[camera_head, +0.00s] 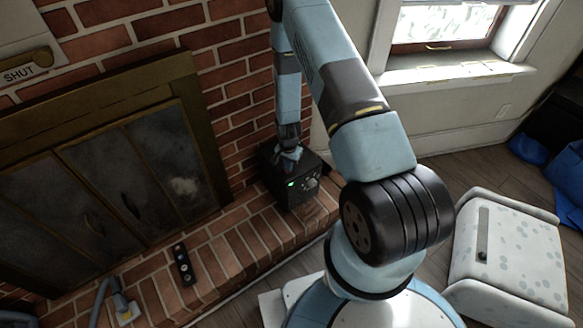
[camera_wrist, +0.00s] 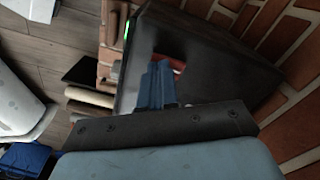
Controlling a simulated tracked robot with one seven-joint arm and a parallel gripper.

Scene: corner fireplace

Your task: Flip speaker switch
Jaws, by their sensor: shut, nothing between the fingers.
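The speaker (camera_head: 297,192) is a dark box on the brick hearth, near the hearth's right end. A small green light and round knobs show on its front face. My gripper (camera_head: 290,155) is shut and empty at the top of the speaker, near its front edge. In the wrist view the shut fingers (camera_wrist: 158,75) lie over the speaker (camera_wrist: 205,60), and the green light (camera_wrist: 127,30) shows at its edge. A red patch (camera_wrist: 172,64) shows just beyond the fingertips, partly hidden by them. I cannot tell whether the fingers touch the speaker or which way the switch stands.
The brick fireplace wall (camera_head: 240,75) rises close behind the speaker. A dark remote-like object (camera_head: 182,264) lies on the hearth (camera_head: 230,255) to the left. A pale spotted box (camera_head: 510,250) stands on the floor at right, with blue items (camera_head: 527,149) beyond it.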

